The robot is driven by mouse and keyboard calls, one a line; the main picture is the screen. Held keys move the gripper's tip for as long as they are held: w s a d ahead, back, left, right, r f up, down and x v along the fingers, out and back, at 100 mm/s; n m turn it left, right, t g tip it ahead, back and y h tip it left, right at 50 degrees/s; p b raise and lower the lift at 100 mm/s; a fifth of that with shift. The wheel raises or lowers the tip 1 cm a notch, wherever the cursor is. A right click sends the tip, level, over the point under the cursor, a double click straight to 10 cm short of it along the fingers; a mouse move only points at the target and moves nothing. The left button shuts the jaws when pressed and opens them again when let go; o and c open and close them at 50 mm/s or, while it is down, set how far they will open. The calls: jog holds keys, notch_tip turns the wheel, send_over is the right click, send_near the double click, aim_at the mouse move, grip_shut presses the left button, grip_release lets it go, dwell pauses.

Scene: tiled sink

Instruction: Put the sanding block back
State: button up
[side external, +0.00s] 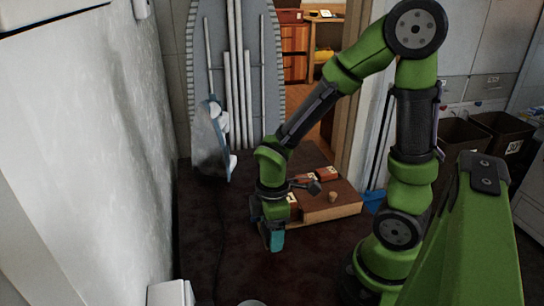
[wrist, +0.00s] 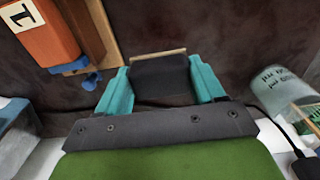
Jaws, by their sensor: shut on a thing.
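The sanding block (wrist: 161,76), dark with a thin tan far edge, sits between the teal fingers of my gripper (wrist: 160,84) in the wrist view. The fingers touch it on both sides. In the side external view my gripper (side external: 272,237) points down over the dark surface, left of and nearer than the wooden tray (side external: 335,212); the block is hidden there by the fingers. Whether the block touches the surface below is unclear. The tray's edge also shows at the upper left of the wrist view (wrist: 98,28).
Orange-red blocks (side external: 327,174) with white labels sit on the tray; one labelled block (wrist: 42,30) shows in the wrist view. A small cork-like piece (side external: 333,197) stands on the tray. A grey lettered cup (wrist: 277,92) is at right in the wrist view. An ironing board (side external: 215,70) leans behind.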

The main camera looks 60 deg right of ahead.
send_over(218, 232)
jog(key=shift+s+f, duration=0.2)
jog(key=shift+f, duration=0.45)
jog(key=shift+w+f, duration=0.2)
jog(key=shift+f, duration=1.6)
jog(key=shift+f, duration=0.1)
jog(key=o, duration=1.1)
